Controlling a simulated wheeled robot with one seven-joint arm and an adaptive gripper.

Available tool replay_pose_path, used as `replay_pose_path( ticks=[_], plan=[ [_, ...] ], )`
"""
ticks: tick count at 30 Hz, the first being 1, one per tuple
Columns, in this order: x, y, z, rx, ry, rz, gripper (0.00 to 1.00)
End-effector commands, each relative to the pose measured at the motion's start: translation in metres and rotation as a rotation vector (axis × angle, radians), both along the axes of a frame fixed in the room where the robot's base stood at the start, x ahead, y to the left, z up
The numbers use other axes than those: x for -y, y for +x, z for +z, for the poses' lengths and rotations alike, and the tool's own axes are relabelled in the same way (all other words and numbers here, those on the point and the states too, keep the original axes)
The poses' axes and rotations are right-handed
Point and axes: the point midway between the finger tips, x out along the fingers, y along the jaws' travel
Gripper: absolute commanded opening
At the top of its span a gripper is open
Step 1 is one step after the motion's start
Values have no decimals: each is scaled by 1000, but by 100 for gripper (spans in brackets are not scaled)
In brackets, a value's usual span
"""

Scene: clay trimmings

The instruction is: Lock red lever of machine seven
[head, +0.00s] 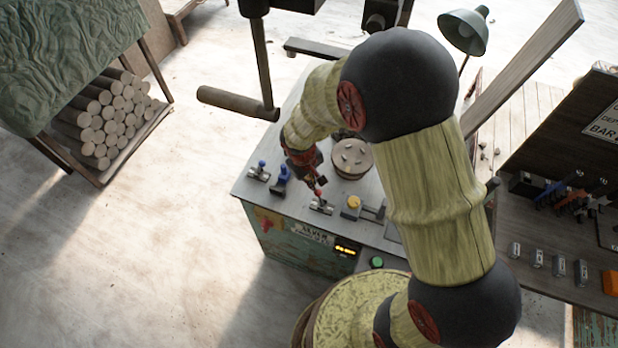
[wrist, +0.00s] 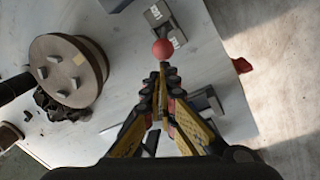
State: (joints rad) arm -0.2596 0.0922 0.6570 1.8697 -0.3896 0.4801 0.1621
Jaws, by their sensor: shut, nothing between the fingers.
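The machine's grey top (head: 255,188) carries a row of small levers, and its front bears a plate that seems to read SEVEN (head: 312,234). The red lever's round knob (wrist: 163,49) shows in the wrist view just beyond my fingertips, by a grey base (wrist: 158,14) with white labels. In the head view its base (head: 321,207) sits near the front edge, and my gripper (head: 316,186) is right at the knob, partly hiding it. My gripper (wrist: 163,72) is shut and empty in the wrist view. Whether the tips touch the knob is unclear.
Two blue levers (head: 281,174) stand left of the red one, and a yellow-knobbed one (head: 353,202) stands to its right. A round turntable (head: 352,158) with small clay bits stands behind. A green button (head: 376,262) and lit display (head: 346,246) are in front.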

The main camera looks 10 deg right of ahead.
Motion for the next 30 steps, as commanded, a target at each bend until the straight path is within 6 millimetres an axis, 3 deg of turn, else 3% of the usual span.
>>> replay_pose_path(
  ticks=[30],
  plan=[
    [13, -8, 7, 0, -1, 0, 0]
  ],
)
